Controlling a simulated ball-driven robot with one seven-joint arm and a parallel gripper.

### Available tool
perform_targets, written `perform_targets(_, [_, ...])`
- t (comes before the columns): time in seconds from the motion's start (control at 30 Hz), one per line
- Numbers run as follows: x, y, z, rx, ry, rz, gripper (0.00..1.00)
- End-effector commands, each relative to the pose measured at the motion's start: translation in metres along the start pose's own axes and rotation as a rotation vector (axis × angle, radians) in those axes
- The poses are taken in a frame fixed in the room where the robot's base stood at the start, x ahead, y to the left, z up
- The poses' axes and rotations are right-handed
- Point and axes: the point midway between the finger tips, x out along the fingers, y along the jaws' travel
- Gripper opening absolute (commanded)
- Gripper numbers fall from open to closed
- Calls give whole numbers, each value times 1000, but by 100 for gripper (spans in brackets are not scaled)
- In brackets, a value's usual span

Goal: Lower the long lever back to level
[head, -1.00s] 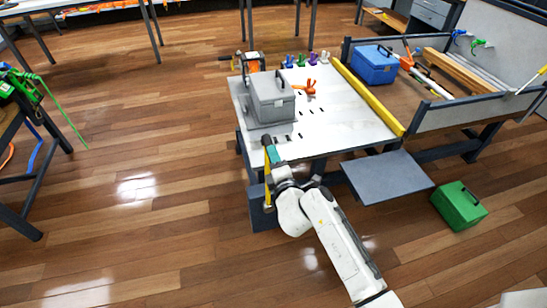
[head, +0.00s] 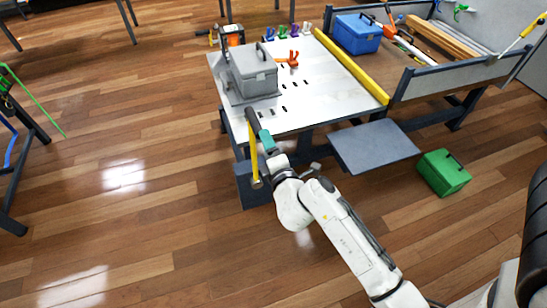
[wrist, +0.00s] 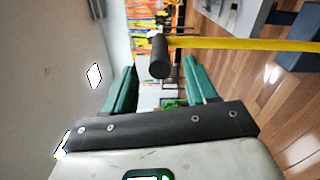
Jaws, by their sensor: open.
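The long lever is a yellow bar (head: 253,155) with a thick black grip (head: 252,119) at its upper end. It stands raised, about upright, beside the near left corner of the workbench, and its lower end is by a dark blue block (head: 250,190). My gripper (head: 262,135) has teal fingers and is close to the grip. In the wrist view my gripper (wrist: 160,78) is open, with a finger on either side of the picture. The black grip (wrist: 158,56) shows between and just past the fingertips, with the yellow bar (wrist: 240,44) running right. I cannot tell whether they touch.
The workbench top (head: 310,105) holds a grey toolbox (head: 252,72) and an orange clamp (head: 288,59). A grey shelf (head: 375,146) juts from its front. A green box (head: 443,173) stands on the floor at right. The floor left of the bench is clear.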

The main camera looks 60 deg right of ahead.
Motion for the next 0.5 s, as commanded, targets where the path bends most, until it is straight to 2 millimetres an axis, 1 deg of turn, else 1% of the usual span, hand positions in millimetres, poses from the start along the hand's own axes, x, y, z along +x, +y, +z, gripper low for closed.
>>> perform_targets(0.03, [-10, -4, 1, -3, -2, -2, 57])
perform_targets(0.2, [-33, -2, 2, -1, -3, -1, 57])
perform_targets(0.33, [-42, -1, 1, -1, -3, -1, 57])
perform_targets(0.5, [-44, 0, 1, 0, -3, -1, 57])
